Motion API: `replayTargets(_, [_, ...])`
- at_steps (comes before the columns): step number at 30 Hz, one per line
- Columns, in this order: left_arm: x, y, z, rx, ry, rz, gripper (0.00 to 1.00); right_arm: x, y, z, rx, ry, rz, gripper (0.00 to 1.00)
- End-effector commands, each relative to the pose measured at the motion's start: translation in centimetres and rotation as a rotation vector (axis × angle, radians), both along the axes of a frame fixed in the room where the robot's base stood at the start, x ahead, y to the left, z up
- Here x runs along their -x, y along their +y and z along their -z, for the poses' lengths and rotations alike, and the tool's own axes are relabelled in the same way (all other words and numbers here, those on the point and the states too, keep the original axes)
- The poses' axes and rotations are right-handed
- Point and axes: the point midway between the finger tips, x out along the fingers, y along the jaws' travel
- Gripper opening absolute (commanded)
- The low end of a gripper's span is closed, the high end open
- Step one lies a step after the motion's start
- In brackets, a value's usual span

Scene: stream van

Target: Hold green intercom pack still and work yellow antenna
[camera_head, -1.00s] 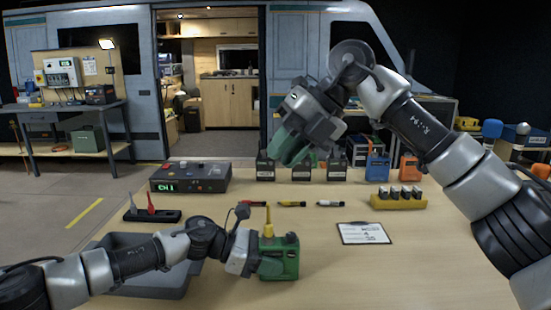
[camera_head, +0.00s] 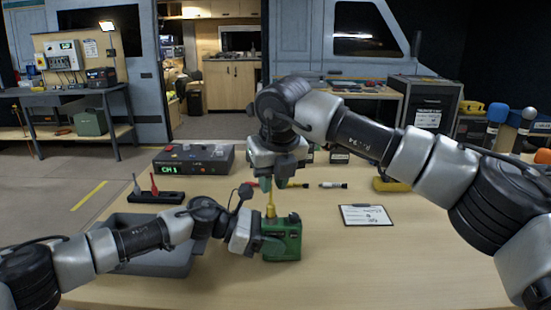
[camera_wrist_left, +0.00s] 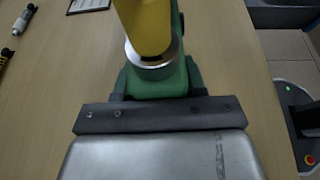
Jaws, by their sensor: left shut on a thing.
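The green intercom pack (camera_head: 285,242) stands on the table in the head view, with the yellow antenna (camera_head: 270,207) upright on its top. My left gripper (camera_head: 260,238) is shut on the pack from its left side. In the left wrist view the green pack (camera_wrist_left: 158,82) sits between the fingers of my left gripper (camera_wrist_left: 157,88), and the yellow antenna (camera_wrist_left: 147,25) rises close to the camera. My right gripper (camera_head: 272,184) points down at the antenna's upper end. Its fingertips are small here, and I cannot tell whether they touch the antenna.
A grey tray (camera_head: 165,265) lies under my left arm. A black CH1 box (camera_head: 195,158) and a holder with antennas (camera_head: 155,197) stand behind it. A clipboard (camera_head: 366,216) lies to the right. The table's front right is clear.

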Motion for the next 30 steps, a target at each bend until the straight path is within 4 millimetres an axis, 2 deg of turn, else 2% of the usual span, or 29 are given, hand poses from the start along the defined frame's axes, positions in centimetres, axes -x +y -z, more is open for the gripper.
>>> replayTargets(3, [0.0, 0.0, 0.1, -0.001, 0.001, 0.001, 0.15, -0.4, 0.2, 1.5, 0.0, 0.002, 0.0, 0.22])
replayTargets(6, [0.0, 0.0, 0.1, -0.001, 0.0, 0.001, 0.15, -0.6, 0.3, 2.1, -0.001, 0.0, 0.0, 0.22])
replayTargets(17, [0.0, 0.0, 0.1, -0.001, 0.0, 0.001, 0.15, -0.7, 0.4, 2.5, -0.001, 0.0, 0.0, 0.22])
replayTargets(21, [0.0, 0.0, 0.1, -0.001, 0.0, 0.001, 0.15, -0.7, 0.4, 2.5, -0.001, 0.0, 0.0, 0.0])
replayTargets(24, [0.0, 0.0, 0.1, -0.001, 0.0, 0.001, 0.15, -0.7, 0.4, 2.5, -0.001, 0.0, 0.0, 0.0])
replayTargets(25, [0.0, 0.0, 0.1, -0.001, 0.0, 0.001, 0.15, -0.7, 0.4, 2.5, -0.002, 0.001, -0.001, 0.04])
replayTargets(26, [0.0, 0.0, 0.1, -0.001, 0.0, 0.001, 0.15, -0.7, 0.4, 2.5, -0.002, 0.001, -0.001, 0.0])
replayTargets(30, [0.0, 0.0, 0.1, -0.001, 0.0, 0.001, 0.15, -0.7, 0.4, 2.5, -0.001, -0.001, 0.0, 0.0])
